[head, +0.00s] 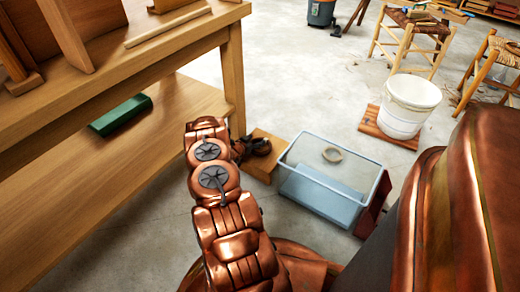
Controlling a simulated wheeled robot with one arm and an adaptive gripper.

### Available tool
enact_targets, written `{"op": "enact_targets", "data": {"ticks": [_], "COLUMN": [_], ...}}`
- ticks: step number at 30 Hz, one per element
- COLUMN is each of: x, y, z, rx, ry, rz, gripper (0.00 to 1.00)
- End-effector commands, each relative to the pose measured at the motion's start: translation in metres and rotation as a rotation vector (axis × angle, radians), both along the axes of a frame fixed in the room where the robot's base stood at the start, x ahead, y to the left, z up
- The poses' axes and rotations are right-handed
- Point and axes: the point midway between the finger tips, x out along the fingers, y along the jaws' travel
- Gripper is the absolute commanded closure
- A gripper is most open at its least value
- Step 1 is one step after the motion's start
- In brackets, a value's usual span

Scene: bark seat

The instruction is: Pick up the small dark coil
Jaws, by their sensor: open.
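A small ring-shaped coil (332,161) shows at the blue-grey bin (318,202), toward its far side. It looks pale tan here rather than dark, and I cannot tell whether it lies on a clear lid or inside. No other coil is clear to me. My gripper (260,146) is the dark shape at the end of my copper arm, small and partly hidden behind the arm. It is open, over or beside a low wooden block (263,169), left of the bin and apart from the coil.
A wooden workbench (150,65) with a lower shelf stands at left, its leg close to my arm. A green box (120,114) lies on the shelf. A white bucket (408,105) stands on a wooden board behind the bin. Woven stools are at upper right. Open concrete floor lies behind.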

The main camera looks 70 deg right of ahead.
Motion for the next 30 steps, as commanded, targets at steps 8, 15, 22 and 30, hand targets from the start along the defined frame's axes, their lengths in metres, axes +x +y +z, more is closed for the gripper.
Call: {"op": "enact_targets", "data": {"ticks": [8, 15, 22, 30], "x": [0.0003, 0.0005, 0.0004, 0.0003], "y": [-0.0002, -0.0002, -0.0001, 0.0], "z": [0.0005, 0.0004, 0.0002, 0.0001], "rx": [0.0, 0.0, 0.001, 0.001], "ry": [0.0, 0.0, -0.001, 0.0], "rz": [0.0, 0.001, 0.001, 0.0], "gripper": [0.43, 0.68, 0.92, 1.0]}}
